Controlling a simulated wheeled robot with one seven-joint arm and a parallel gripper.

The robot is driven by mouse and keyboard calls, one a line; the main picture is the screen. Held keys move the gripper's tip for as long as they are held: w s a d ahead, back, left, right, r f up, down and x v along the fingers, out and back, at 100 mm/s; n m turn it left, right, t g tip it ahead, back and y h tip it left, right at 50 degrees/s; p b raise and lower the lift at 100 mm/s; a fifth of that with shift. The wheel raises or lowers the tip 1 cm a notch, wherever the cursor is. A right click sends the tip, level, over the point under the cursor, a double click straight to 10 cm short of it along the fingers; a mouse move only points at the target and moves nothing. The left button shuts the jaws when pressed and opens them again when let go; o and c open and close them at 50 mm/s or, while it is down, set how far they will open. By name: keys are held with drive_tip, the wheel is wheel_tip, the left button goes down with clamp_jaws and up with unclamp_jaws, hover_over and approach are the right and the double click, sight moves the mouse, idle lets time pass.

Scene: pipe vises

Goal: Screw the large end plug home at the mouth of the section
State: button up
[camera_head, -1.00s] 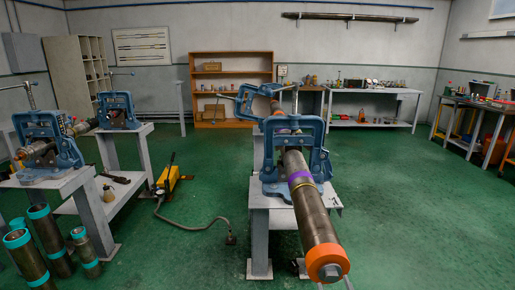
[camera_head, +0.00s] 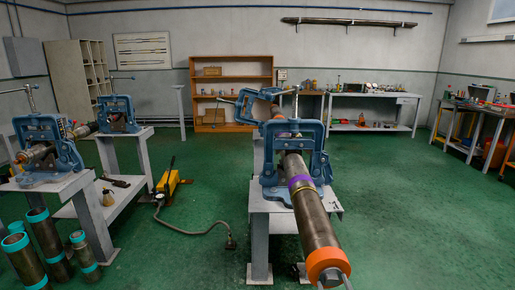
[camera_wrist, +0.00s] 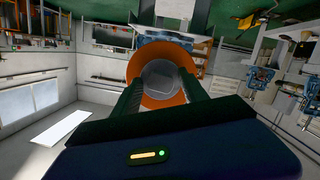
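The pipe section (camera_head: 308,213) is clamped in the blue pipe vise (camera_head: 271,171) and points toward me. It has a purple band and an orange collar (camera_head: 323,261) at its near mouth. The grey end plug (camera_head: 332,276) sits at that mouth, low in the head view. In the wrist view the orange collar (camera_wrist: 166,103) rings the plug's grey face (camera_wrist: 166,78). My gripper (camera_wrist: 165,90) faces the plug, its two dark fingers apart on either side of the grey face. I cannot tell whether the fingertips touch it. How deep the plug sits is hidden.
More blue vises on benches (camera_head: 78,181) stand at the left, with teal-ringed pipes (camera_head: 50,242) on the floor. A yellow hand pump (camera_head: 170,181) and its hose lie between the benches. An orange shelf (camera_head: 231,90) stands at the back. The green floor at right is clear.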

drive_tip(key=shift+d, duration=0.1)
clamp_jaws()
drive_tip(key=shift+d+r+m+y+p, duration=0.1)
drive_tip(key=shift+r+m+y+p, duration=0.15)
drive_tip(key=shift+m+p, duration=0.7)
drive_tip(key=m, duration=0.1)
drive_tip(key=m+y, duration=0.1)
drive_tip(key=m, duration=0.1)
drive_tip(key=shift+f+y, duration=0.25)
drive_tip(key=m+y+b, duration=0.1)
drive_tip(key=m+b, duration=0.1)
drive_tip(key=m, duration=0.1)
drive_tip(key=shift+w+f+m, duration=0.1)
drive_tip(key=shift+f+m, duration=0.05)
drive_tip(key=shift+m, duration=0.2)
drive_tip(key=shift+m+y+b, duration=0.5)
drive_tip(key=shift+m+b, duration=0.15)
drive_tip(key=shift+m, duration=0.45)
drive_tip(key=shift+r+m+t, duration=0.3)
drive_tip(key=shift+m, duration=0.2)
